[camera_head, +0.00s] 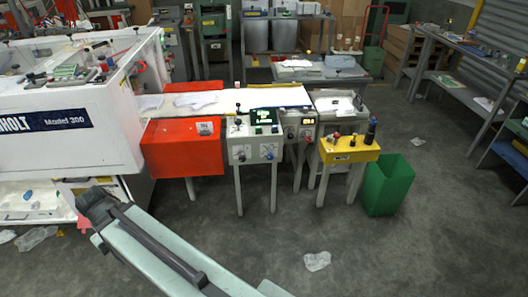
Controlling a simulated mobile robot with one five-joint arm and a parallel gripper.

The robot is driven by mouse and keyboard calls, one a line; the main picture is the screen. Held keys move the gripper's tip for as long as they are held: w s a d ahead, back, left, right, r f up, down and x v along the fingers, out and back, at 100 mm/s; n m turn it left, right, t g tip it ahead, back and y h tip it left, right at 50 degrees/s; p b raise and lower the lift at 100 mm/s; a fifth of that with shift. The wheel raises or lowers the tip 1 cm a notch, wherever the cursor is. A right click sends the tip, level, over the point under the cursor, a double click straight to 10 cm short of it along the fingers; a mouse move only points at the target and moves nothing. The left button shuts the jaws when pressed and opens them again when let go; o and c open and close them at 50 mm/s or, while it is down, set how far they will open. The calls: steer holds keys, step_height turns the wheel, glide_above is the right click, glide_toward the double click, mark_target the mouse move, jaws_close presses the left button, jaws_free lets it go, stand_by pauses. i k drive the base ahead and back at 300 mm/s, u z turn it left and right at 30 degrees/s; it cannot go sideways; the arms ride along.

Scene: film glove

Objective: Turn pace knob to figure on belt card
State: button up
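A white control panel (254,151) on legs stands at the middle, with a green-lit display (263,116) above it and small round dials or knobs on its front. Beside it on the right is a grey control box (299,133) with a small yellow-lit display (307,121) and more knobs. I cannot tell which is the pace knob, nor read any figure. A small pale label or card (204,128) is on the orange cover; whether it is the belt card is unclear. My arm crosses the lower left foreground, well apart from the panels; its gripper is not visible.
A white machine (60,140) marked Model 300 fills the left. A yellow control stand (348,149) and a green bin (388,185) stand right of the panels. Crumpled plastic (317,261) lies on the floor. The floor before the panels is mostly clear. Benches line the right.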

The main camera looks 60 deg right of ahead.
mark_target(270, 156)
steer(key=z, duration=0.25)
steer(key=i, duration=0.95)
steer(key=z, duration=0.75)
